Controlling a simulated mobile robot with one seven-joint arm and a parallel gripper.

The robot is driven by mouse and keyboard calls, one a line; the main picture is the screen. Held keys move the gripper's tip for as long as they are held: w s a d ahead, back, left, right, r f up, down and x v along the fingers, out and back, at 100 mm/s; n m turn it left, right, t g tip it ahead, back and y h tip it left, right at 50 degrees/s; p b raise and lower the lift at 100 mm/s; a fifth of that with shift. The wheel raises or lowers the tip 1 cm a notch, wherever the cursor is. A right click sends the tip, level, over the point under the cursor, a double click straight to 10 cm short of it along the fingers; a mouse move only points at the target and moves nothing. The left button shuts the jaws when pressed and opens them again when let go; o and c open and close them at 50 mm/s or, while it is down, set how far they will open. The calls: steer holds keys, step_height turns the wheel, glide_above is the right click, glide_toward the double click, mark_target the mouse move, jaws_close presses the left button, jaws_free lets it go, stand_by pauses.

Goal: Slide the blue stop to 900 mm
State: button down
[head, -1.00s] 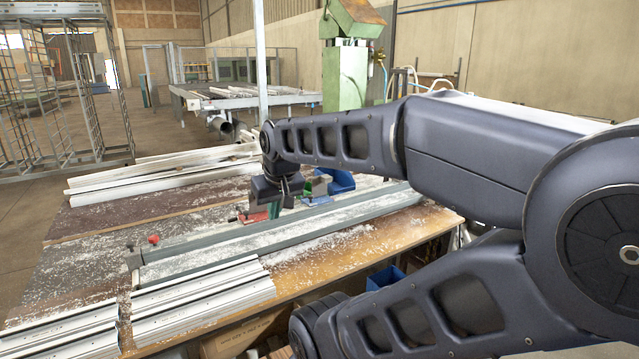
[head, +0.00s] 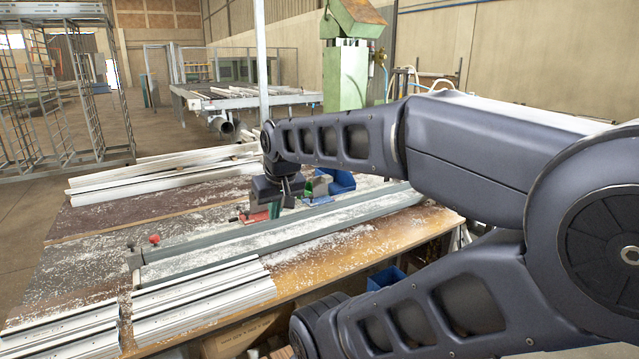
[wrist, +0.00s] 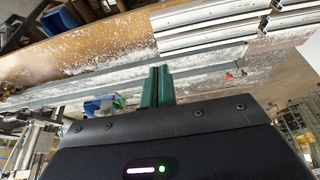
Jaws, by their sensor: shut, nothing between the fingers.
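The long grey rail (head: 225,238) lies along the bench, dusted with white chips; it also shows in the wrist view (wrist: 70,93). A small light-blue piece (head: 316,201) sits at the rail just right of my gripper in the head view; I cannot tell for sure that it is the blue stop. My gripper (head: 275,210) points down over the rail, its green fingers shut and empty. The fingers also show in the wrist view (wrist: 157,84). A red part (head: 253,216) is just left of the fingertips. Scale marks are not readable.
A red knob (head: 154,239) stands at the rail's left end. White profiles (head: 200,298) lie in front, and more (head: 165,172) lie behind. A blue bin (head: 342,181) and a grey-green item (head: 318,186) stand right of my gripper. The right front of the bench is mostly clear.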

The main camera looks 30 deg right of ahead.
steer(key=c, duration=1.7)
jaws_free()
steer(key=shift+w, duration=0.1)
steer(key=o, duration=0.3)
steer(key=shift+w+d+r, duration=0.1)
steer(key=shift+w+r, duration=0.05)
steer(key=shift+w, duration=0.2)
steer(key=shift+o, duration=0.8)
steer(key=w+d+r+m+y, duration=0.1)
steer(key=w+d, duration=0.3)
steer(key=w, duration=0.6)
steer(key=shift+r+m, duration=0.15)
steer(key=shift+m, duration=0.35)
steer(key=m+g+h, duration=0.1)
steer(key=m+h, duration=0.3)
steer(key=m, duration=0.3)
glide_above(311, 196)
steer(key=s+a, duration=0.3)
step_height(311, 196, down, 14)
steer(key=x, duration=1)
steer(key=shift+d, duration=0.2)
steer(key=shift+s, duration=0.1)
